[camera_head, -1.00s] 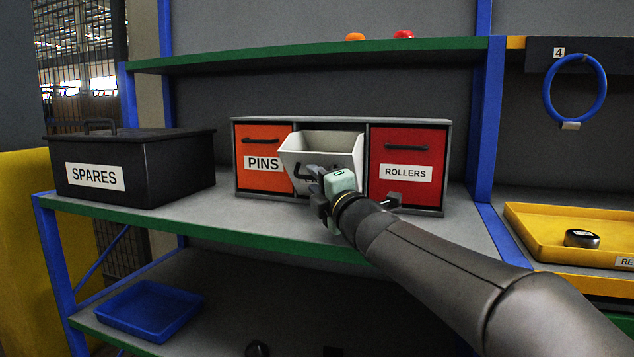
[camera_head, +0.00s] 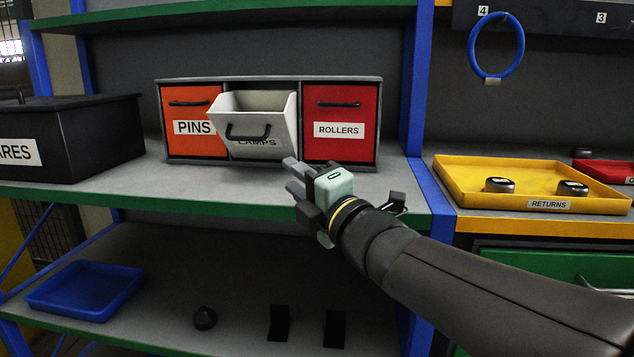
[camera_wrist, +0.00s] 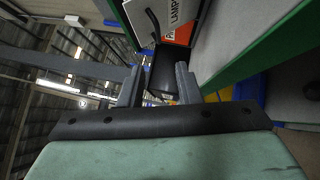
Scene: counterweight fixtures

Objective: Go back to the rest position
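My gripper (camera_head: 297,178) is in front of the upper shelf of the blue-framed rack, clear of the bins. In the wrist view its two fingers (camera_wrist: 158,85) stand apart with nothing held between them. The white LAMPS bin (camera_head: 258,114) is tilted open between the orange PINS bin (camera_head: 190,108) and the red ROLLERS bin (camera_head: 340,105), which are shut. The LAMPS bin and its dark handle also show at the top of the wrist view (camera_wrist: 143,18). The inside of the LAMPS bin is largely hidden.
A black SPARES box (camera_head: 100,135) stands on the shelf at left. A yellow RETURNS tray (camera_head: 457,180) with two dark round pieces is at right, below a hanging blue ring (camera_head: 470,48). A blue tray (camera_head: 85,290) lies on the lower shelf.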

